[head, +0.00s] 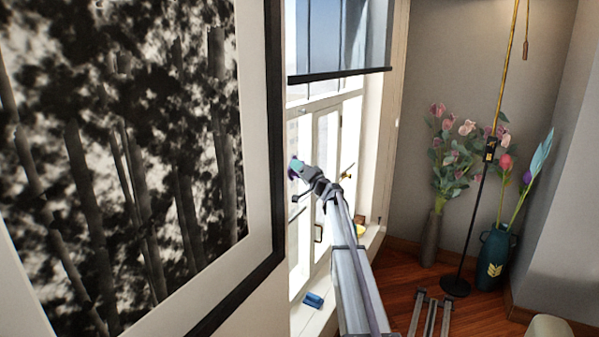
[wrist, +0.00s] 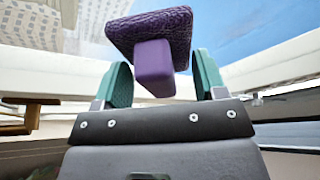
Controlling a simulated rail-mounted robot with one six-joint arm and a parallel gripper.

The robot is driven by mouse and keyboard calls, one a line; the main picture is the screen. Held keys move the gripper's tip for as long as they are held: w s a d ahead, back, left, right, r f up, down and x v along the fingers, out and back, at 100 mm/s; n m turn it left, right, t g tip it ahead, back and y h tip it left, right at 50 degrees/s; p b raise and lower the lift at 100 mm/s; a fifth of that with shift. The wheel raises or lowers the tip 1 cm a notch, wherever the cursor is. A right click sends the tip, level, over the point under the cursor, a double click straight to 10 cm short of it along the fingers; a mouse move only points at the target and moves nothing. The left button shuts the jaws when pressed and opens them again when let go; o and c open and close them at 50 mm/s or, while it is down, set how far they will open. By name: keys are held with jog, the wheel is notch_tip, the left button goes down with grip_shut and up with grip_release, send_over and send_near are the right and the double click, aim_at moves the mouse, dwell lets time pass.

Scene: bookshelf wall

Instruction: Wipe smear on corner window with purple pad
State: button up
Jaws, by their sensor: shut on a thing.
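The purple pad (wrist: 150,30) has a textured face and a smooth purple block handle (wrist: 154,70). My gripper (wrist: 163,78) has green fingers on both sides of that handle and is shut on it. In the head view my gripper (head: 297,170) is up at the corner window (head: 328,140), with a bit of purple at its tip. The pad is in front of the glass; I cannot tell whether it touches it. I cannot make out the smear in either view.
A blue object (head: 313,300) and a small yellow item (head: 360,230) are on the sill. A large framed picture (head: 130,150) hangs at left. Vases of flowers (head: 431,238) and a floor lamp (head: 455,287) stand at right.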

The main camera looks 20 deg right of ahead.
jog(key=shift+a+r, duration=0.1)
jog(key=shift+r, duration=0.1)
jog(key=shift+s+a, duration=0.35)
jog(key=shift+a, duration=0.1)
jog(key=s+a+r+p, duration=0.2)
jog(key=s+a, duration=0.3)
jog(key=a, duration=0.3)
jog(key=shift+s+r+p, duration=0.35)
jog(key=shift+r, duration=0.1)
dwell(0.4)
jog(key=shift+w+d, duration=1.1)
jog(key=shift+d, duration=0.4)
jog(key=shift+w+d, duration=1.1)
jog(key=shift+d, duration=0.4)
jog(key=shift+w+d, duration=1.1)
jog(key=shift+d, duration=0.4)
